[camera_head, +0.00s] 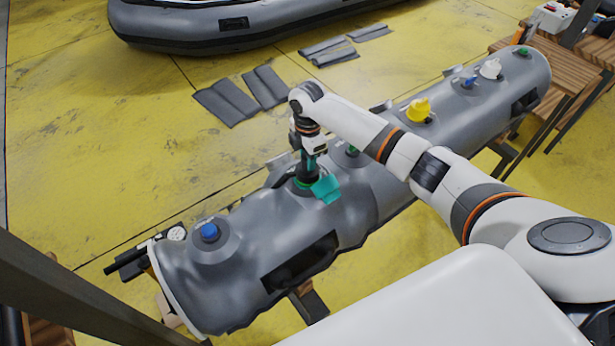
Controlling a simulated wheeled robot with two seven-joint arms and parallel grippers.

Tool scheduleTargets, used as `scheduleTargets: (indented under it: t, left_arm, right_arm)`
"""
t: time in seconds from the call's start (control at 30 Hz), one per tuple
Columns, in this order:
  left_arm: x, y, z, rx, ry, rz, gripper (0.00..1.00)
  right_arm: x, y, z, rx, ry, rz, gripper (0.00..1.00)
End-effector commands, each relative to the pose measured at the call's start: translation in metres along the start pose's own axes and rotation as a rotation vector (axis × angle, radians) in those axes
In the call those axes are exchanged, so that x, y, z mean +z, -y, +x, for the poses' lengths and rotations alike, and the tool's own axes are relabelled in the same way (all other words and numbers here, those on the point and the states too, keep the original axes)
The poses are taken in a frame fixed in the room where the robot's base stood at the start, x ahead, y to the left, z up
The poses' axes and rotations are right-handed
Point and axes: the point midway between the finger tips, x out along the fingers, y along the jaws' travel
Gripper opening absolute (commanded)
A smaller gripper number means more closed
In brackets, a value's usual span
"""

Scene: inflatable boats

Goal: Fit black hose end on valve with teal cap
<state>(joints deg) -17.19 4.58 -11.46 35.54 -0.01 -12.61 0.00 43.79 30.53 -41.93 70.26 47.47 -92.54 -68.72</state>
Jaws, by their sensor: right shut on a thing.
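A long grey inflatable tube (355,195) lies across the view with several valves along its top. The valve with the teal cap (326,189) is left of the middle; its cap hangs open to the right side and a green ring (303,184) shows at its base. My right gripper (308,158) points down right above this valve, shut on a black hose end (306,172). The black end stands upright at the valve and appears to touch it; whether it is fully seated is hidden. My left gripper is not in view.
A blue-capped valve (209,232) is at the tube's near left end. A yellow cap (418,110), a white cap (490,68) and others line the far right. Grey folded pieces (240,95) lie on the yellow floor, behind them a grey boat (200,25). A wooden bench (560,70) stands right.

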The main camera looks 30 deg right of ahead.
Motion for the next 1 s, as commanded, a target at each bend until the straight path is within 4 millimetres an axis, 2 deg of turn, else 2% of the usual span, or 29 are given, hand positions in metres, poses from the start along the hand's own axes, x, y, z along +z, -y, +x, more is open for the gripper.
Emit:
scheduleTargets:
  t: [0.1, 0.37, 0.63, 0.9, 0.93, 1.0]
  left_arm:
    - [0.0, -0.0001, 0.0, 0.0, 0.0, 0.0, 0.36]
    - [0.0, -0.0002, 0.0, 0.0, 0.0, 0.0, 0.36]
    - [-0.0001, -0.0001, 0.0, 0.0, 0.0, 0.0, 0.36]
    - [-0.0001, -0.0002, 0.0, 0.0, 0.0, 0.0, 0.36]
    - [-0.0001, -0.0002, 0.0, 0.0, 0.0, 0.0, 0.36]
    - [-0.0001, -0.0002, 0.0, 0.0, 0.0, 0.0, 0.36]
  right_arm:
    - [0.0002, 0.0002, -0.0003, -0.001, 0.0, 0.057, 0.05]
    - [0.0004, 0.0003, -0.0004, -0.002, 0.0, 0.071, 0.05]
    - [0.0008, -0.0003, -0.0002, 0.0, 0.002, 0.363, 0.05]
    - [0.0005, -0.0001, -0.0005, -0.002, 0.001, 0.414, 0.05]
    - [0.0005, -0.0001, -0.0005, -0.002, 0.001, 0.413, 0.33]
    - [0.0005, -0.0001, -0.0005, -0.002, 0.001, 0.412, 0.44]
